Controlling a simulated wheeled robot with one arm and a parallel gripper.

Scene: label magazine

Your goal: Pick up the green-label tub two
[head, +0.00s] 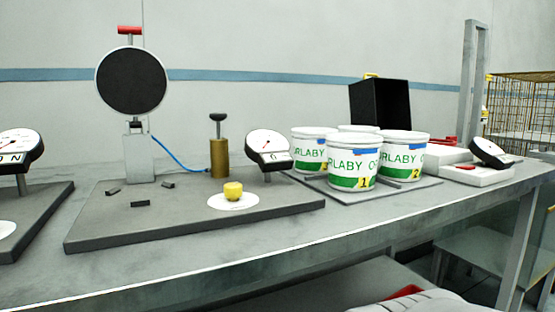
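The green-label tub two (404,152) is a white lidded tub with a green band, a blue mark and a yellow "2". It stands upright at the right of a tight group on a thin grey board (418,188) on the bench. Tub one (346,168), with a yellow "1", stands in front and to its left. Another similar tub (308,150) is at the left, its number partly hidden. A further tub (358,129) is behind, with little more than its lid showing. My gripper is not in view.
A black box (380,104) stands behind the tubs. A white device with a dial (490,152) is to their right. A dial gauge (268,147), a brass cylinder (219,158) and a yellow piece (233,190) stand left. The bench front (330,238) is clear.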

